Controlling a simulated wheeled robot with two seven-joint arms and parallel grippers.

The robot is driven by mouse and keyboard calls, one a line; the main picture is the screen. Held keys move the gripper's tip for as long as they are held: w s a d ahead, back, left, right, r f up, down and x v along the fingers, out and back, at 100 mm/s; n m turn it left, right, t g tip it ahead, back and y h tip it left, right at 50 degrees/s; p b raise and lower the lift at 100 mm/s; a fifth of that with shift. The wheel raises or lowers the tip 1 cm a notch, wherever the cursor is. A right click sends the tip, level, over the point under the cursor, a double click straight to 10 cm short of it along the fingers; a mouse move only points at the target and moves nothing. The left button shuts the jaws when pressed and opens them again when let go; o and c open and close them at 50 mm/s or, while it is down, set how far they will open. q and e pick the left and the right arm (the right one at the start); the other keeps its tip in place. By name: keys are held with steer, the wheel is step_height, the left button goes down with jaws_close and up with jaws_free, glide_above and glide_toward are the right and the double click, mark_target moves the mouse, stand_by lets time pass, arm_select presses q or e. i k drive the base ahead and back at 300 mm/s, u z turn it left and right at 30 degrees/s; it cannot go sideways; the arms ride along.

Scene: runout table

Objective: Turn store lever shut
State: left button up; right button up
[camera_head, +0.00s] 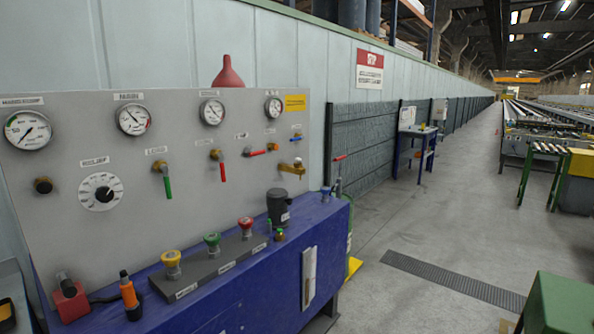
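A grey panel (120,220) on the left carries several small valve levers under labels too small to read, so I cannot tell which one is the store lever. A green-handled lever (167,183) and a red-handled lever (222,170) hang down. Another red lever (255,153), an orange lever (274,146) and a blue lever (296,139) lie roughly sideways. A brass tap (292,168) sits below them. A further red lever (340,157) shows beyond the panel's right edge. Neither of my grippers is in view.
Gauges (134,119) and a dial (100,191) are on the panel. On the blue bench (235,285) below stand yellow (171,258), green (212,239) and red (246,224) knobs, a black cup (278,206) and an orange-black tool (129,291). Open floor (430,230) lies right; a green box (562,305) stands at lower right.

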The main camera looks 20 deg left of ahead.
mark_target(220, 155)
steer(key=z, duration=0.4)
steer(key=i, duration=1.45)
steer(key=u, duration=0.75)
